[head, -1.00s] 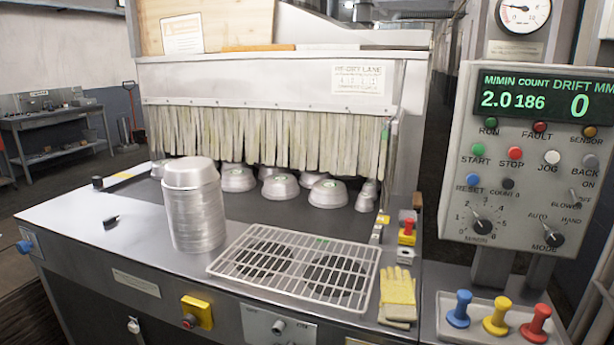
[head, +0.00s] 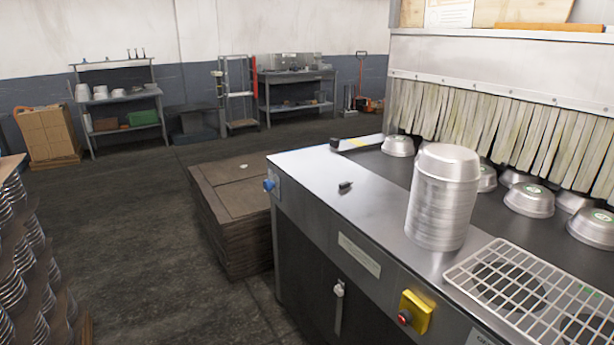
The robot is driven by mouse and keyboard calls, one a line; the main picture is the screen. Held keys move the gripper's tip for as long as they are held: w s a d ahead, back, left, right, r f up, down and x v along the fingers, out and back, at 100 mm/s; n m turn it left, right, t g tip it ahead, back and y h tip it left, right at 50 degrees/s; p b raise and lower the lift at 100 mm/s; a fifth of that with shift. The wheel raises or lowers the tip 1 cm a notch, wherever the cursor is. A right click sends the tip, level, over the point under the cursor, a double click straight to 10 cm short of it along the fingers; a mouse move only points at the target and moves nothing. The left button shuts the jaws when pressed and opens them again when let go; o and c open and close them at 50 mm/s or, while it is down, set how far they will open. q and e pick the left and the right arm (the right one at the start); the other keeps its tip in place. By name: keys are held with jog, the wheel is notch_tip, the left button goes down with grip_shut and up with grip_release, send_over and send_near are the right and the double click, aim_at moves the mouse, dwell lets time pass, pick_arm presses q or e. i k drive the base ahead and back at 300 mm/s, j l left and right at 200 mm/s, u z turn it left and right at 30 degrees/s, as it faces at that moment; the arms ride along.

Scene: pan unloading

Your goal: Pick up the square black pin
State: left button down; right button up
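A small black piece (head: 345,186) lies on the bare steel top of the machine table, left of the stack of metal pans. A second small black block (head: 334,143) sits at the table's far left corner, beside a yellow mark. Both are too small to tell for certain which is the square black pin. Neither of my grippers is in view.
The tall pan stack (head: 443,200) stands on the steel table (head: 385,225), left of a wire grate (head: 530,295). Several pans rest on the dark belt before the strip curtain (head: 500,125). Brown stacked boards (head: 235,215) stand left of the table. Open floor lies beyond.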

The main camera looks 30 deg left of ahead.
aim_at(345, 185)
jog(key=i+j+u, duration=0.5)
jog(key=j, duration=0.2)
jog(key=z, duration=1.55)
jog(key=u, duration=1.55)
jog(key=z, duration=0.35)
jog(key=j+z, duration=0.15)
jog(key=z, duration=0.2)
jog(key=j+z, duration=0.1)
jog(key=z, duration=0.25)
jog(key=j+z, duration=0.45)
jog(key=j, duration=0.25)
jog(key=j+z, duration=0.4)
jog(key=j, duration=0.35)
jog(key=k, duration=0.05)
